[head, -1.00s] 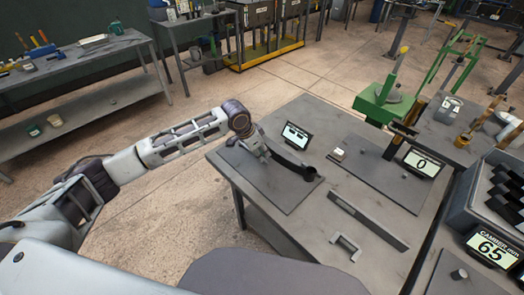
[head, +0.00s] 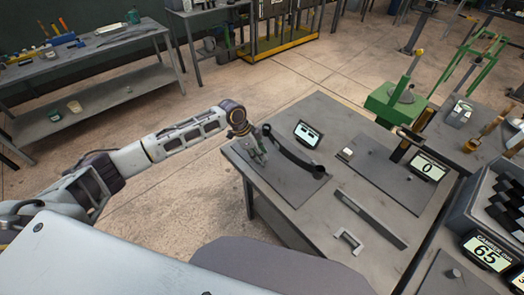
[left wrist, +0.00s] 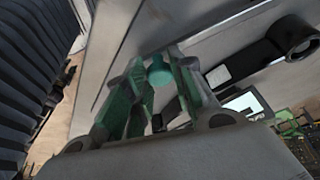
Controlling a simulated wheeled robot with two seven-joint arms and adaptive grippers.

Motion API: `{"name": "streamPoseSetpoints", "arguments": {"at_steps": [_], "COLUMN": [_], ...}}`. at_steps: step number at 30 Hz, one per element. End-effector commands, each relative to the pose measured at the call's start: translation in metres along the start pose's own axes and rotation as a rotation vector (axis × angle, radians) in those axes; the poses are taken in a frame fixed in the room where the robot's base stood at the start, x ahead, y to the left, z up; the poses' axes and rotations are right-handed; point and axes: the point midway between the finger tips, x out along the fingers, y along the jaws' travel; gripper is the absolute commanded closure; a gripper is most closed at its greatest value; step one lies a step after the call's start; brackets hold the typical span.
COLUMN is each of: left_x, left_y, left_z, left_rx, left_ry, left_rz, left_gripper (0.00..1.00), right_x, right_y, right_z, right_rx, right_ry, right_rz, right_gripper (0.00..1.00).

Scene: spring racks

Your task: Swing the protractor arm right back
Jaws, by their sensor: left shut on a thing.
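My left gripper (head: 260,158) is just left of the bar's far end, low over the plate. In the left wrist view, the gripper's green-tinted fingers (left wrist: 158,92) stand around a teal round peg (left wrist: 159,70). The bar (left wrist: 245,62) runs from beside the right finger up to its ring. I cannot tell whether the peg belongs to the bar. My right gripper is not in view.
A small display (head: 308,134) stands right behind the bar. A green stand (head: 400,100) and a display reading 0 (head: 428,168) are farther right.

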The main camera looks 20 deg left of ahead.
Motion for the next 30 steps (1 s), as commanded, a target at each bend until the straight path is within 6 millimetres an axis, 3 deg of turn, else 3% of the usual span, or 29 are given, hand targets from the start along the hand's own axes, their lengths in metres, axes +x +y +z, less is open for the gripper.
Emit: {"name": "streamPoseSetpoints", "arguments": {"at_steps": [8,24,25,30], "left_x": [-0.003,-0.004,-0.004,-0.004], "left_y": [0.001,0.001,0.001,0.0], "left_z": [0.006,0.008,0.008,0.008], "left_rx": [0.072,0.09,0.089,0.089], "left_ry": [0.002,0.0,0.0,0.0], "left_rz": [0.03,0.037,0.037,0.037], "left_gripper": [1.0,1.0,0.72,0.53], "right_x": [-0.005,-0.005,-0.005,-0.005], "right_y": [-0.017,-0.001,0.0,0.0], "right_z": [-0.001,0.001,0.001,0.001], "right_rx": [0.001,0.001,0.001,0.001], "right_ry": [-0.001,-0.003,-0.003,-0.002], "right_rz": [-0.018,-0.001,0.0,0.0], "right_gripper": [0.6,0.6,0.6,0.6]}}
